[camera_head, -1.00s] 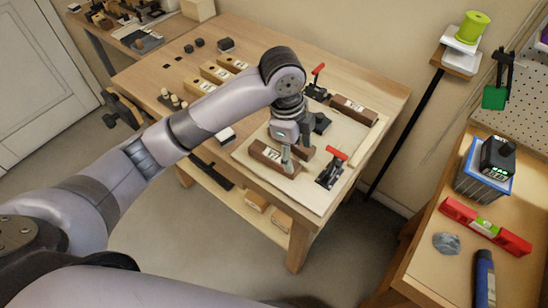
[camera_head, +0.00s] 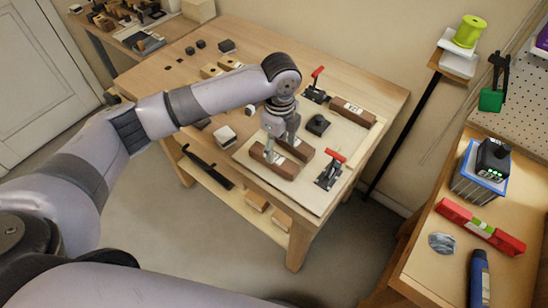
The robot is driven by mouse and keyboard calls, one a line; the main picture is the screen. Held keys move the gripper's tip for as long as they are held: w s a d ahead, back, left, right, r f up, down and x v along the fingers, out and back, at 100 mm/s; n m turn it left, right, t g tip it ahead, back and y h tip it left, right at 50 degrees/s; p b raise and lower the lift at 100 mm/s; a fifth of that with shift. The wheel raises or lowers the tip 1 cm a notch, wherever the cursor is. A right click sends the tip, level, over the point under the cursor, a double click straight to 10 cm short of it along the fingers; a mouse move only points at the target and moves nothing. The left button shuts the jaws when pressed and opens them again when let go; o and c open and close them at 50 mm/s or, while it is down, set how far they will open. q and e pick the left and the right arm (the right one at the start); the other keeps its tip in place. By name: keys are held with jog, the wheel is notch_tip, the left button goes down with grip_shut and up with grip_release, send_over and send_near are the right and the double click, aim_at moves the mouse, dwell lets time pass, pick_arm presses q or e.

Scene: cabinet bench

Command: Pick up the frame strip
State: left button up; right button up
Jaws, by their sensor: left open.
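Dark brown wooden strips with white labels lie on a pale board (camera_head: 322,205). One frame strip (camera_head: 273,165) is at the board's front left edge. A second strip (camera_head: 303,150) lies just behind it, partly hidden by my gripper. A third strip (camera_head: 352,111) lies at the board's back right. My left gripper (camera_head: 281,151) points down over the two front strips, with its fingers apart. One fingertip is at the front strip and the other at the one behind. I cannot tell whether they touch. My right gripper is not in view.
Red-handled toggle clamps stand on the board at the front right (camera_head: 330,171) and the back (camera_head: 316,87). A black block (camera_head: 318,125) sits between the strips. A small white-topped block (camera_head: 225,136) is left of the board. The floor in front of the bench is clear.

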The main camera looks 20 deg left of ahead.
aim_at(277, 159)
pick_arm(q)
notch_tip(277, 159, down, 6)
jog(key=shift+s+a+r+p, duration=0.15)
jog(key=shift+r+p, duration=0.1)
jog(key=shift+p, duration=0.6)
jog(key=shift+f, duration=0.35)
jog(key=shift+c, duration=0.2)
jog(key=c, duration=1.3)
jog(key=shift+r, duration=0.15)
